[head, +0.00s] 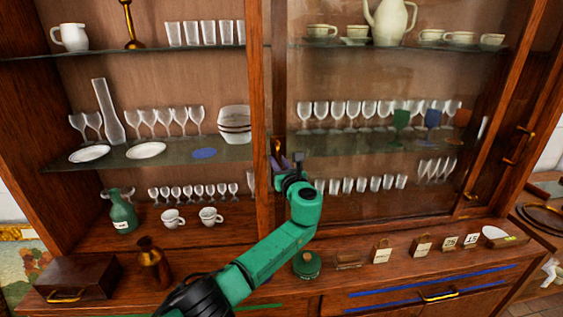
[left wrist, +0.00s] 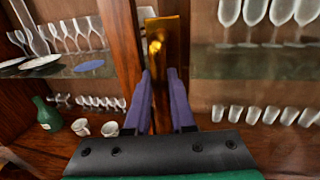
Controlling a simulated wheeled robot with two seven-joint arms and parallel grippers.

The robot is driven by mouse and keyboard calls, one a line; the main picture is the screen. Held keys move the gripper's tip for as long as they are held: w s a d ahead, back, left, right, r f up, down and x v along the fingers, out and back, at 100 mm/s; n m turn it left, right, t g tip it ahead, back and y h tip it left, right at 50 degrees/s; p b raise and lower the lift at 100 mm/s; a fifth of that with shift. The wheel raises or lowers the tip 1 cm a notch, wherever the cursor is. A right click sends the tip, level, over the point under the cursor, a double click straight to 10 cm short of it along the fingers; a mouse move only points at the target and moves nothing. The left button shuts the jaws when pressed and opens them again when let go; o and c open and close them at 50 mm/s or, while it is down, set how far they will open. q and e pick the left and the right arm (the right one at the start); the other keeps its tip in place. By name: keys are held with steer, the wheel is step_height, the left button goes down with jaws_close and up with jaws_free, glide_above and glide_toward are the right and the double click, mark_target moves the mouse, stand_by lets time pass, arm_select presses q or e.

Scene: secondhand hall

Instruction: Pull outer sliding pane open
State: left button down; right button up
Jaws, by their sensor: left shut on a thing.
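The outer sliding pane (head: 375,160) is a wood-framed glass pane covering the right half of the cabinet. Its left frame edge (head: 277,60) stands right of the middle of the cabinet. A brass handle (left wrist: 157,45) is on that edge. My left gripper (head: 288,160) is at the handle, its purple fingers on either side of the handle's lower part in the left wrist view (left wrist: 162,85). It is shut on the handle; the fingers and wrist hide much of it in the head view. My right gripper is not in view.
The left half of the cabinet is open, with glasses, plates and a green jug (head: 122,215) on its shelves. A brown bottle (head: 150,262) and a wooden box (head: 78,278) stand on the ledge. Price tags (head: 422,245) line the ledge at right.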

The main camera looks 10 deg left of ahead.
arm_select(q)
steer(key=c, duration=0.8)
jaws_free()
steer(key=shift+o, duration=0.2)
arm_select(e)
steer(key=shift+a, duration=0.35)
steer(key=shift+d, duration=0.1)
arm_select(q)
steer(key=shift+s+d+f, duration=0.1)
steer(key=shift+s+d, duration=0.15)
steer(key=shift+s, duration=0.1)
steer(key=b+v, duration=0.3)
steer(key=v, duration=1)
steer(key=shift+s+d, duration=0.15)
steer(key=shift+s, duration=0.1)
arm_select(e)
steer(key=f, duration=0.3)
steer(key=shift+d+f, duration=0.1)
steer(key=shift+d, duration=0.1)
